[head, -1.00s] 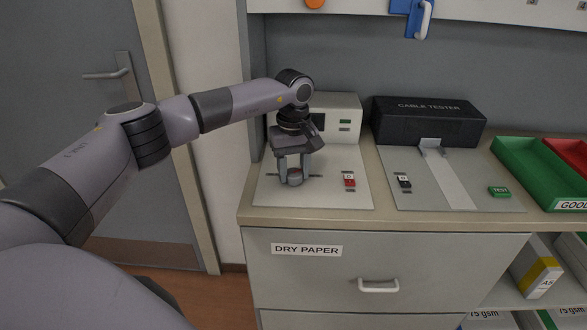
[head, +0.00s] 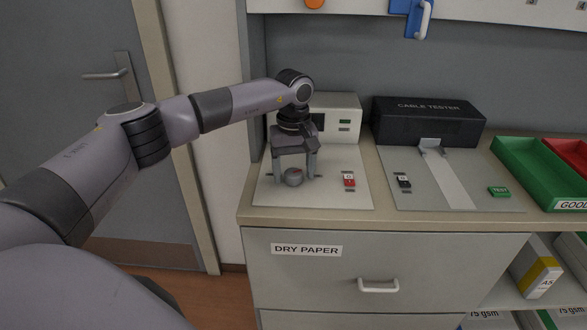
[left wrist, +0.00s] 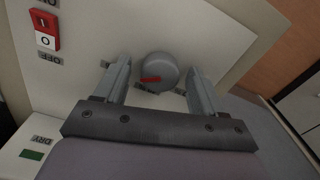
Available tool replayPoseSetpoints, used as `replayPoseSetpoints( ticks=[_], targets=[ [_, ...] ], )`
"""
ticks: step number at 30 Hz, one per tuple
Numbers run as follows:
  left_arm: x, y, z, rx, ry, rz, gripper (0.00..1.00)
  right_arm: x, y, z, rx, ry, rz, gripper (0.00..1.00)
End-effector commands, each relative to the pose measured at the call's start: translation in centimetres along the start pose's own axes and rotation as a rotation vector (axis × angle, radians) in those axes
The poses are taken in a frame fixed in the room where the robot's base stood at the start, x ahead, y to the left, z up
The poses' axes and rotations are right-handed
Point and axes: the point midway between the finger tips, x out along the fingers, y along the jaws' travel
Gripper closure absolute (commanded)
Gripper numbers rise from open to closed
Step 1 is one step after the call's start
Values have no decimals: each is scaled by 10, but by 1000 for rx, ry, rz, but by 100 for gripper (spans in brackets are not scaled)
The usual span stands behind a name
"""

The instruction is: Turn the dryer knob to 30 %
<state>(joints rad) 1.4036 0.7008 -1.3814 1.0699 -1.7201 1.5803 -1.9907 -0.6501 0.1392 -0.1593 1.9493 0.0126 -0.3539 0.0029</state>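The dryer knob (head: 293,178) is a round grey dial on the light dryer panel (head: 338,196). In the left wrist view the knob (left wrist: 158,66) has a red pointer that points left in the picture. Small dark marks lie around it, but I cannot read them and the fingers partly hide the area. My left gripper (head: 296,179) points down over the knob. Its fingers are open, one on each side, with a visible gap to the knob in the left wrist view. My right gripper is in neither view.
A red rocker switch (head: 349,180) sits right of the knob. The white dryer housing (head: 343,113) stands behind. The black cable tester (head: 427,120) and a green tray (head: 540,172) are farther right. The drawer labelled DRY PAPER (head: 385,262) is below.

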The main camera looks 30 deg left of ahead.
Motion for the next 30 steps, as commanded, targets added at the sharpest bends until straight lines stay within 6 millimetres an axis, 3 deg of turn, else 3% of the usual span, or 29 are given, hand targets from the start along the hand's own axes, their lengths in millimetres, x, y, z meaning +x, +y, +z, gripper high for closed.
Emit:
replayPoseSetpoints(
  ticks=[7, 18, 30],
  targets=[
    [-8, 0, -1, -1, 3, 2, 31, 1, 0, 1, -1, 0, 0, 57],
    [-64, 0, 0, 0, 2, 2, 31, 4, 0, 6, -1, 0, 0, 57],
    [-72, 0, 0, 0, 0, 0, 31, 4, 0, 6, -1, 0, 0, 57]
  ],
)
